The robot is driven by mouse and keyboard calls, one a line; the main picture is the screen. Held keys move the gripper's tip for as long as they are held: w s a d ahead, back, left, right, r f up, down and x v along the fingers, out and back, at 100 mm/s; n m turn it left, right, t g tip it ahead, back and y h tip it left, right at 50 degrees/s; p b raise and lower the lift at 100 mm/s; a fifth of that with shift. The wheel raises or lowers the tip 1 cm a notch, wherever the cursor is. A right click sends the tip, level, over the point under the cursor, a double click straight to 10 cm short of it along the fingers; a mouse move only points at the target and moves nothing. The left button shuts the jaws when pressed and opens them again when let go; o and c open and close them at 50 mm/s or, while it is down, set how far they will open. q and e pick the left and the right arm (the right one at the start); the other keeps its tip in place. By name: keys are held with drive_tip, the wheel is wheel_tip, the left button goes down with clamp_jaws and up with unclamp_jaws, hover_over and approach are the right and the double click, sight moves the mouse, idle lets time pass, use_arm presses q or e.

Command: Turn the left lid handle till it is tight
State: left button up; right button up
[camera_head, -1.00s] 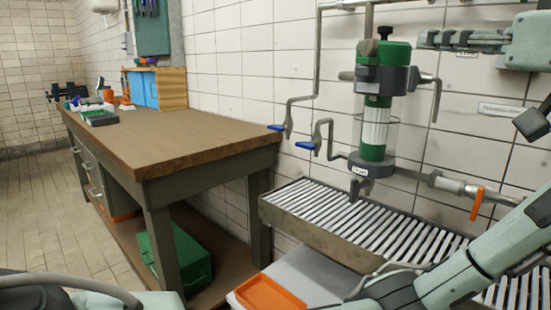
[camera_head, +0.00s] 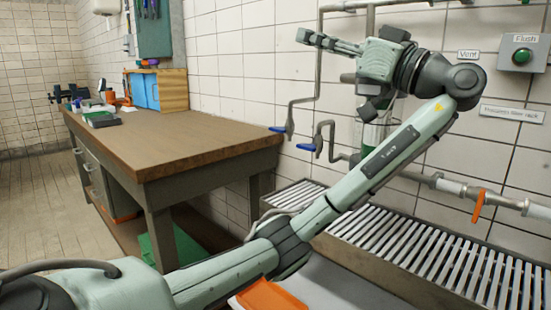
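My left arm rises from the lower left across the picture, and my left gripper (camera_head: 306,38) points left near the top. Its fingers lie beside the wall pipe in the picture; I cannot tell whether they touch anything or how far apart they are. The filter housing (camera_head: 371,136) stands behind my arm. Only a slice of its green and clear body shows, with a short grey stub (camera_head: 347,77) at its left side that may be the left lid handle. The lid top and right handle are hidden. My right gripper is not in view.
Two blue-handled valves (camera_head: 307,147) hang on pipes left of the housing. A slatted drain grate (camera_head: 430,255) lies below. An orange lever (camera_head: 478,206) and a Flush button box (camera_head: 522,53) are at right. A wooden workbench (camera_head: 165,140) stands left; an orange tray (camera_head: 268,296) is at bottom.

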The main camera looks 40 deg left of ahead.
use_arm(q)
drive_tip(key=s+a+r+n+g, duration=0.3)
drive_tip(key=s+a+n+g, duration=0.15)
drive_tip(key=a+g, duration=0.4)
drive_tip(key=w+a+f+m+t+h, duration=0.1)
drive_tip(key=w+a+f+m+t, duration=0.1)
drive_tip(key=f+m+t, duration=0.3)
drive_tip(key=w+a+f+m+t+h, duration=0.1)
drive_tip(key=w+f+m+t, duration=0.4)
drive_tip(key=f, duration=0.9)
drive_tip(key=w+a+f+m+t+h, duration=0.1)
drive_tip(key=w+a+f+m+t, duration=0.2)
drive_tip(key=f+m+t, duration=0.2)
drive_tip(key=shift+w+a+f+m, duration=0.3)
drive_tip(key=shift+f+m, duration=1.15)
drive_tip(key=shift+f, duration=1.1)
drive_tip(key=shift+o, duration=0.6)
drive_tip(key=shift+t, duration=0.25)
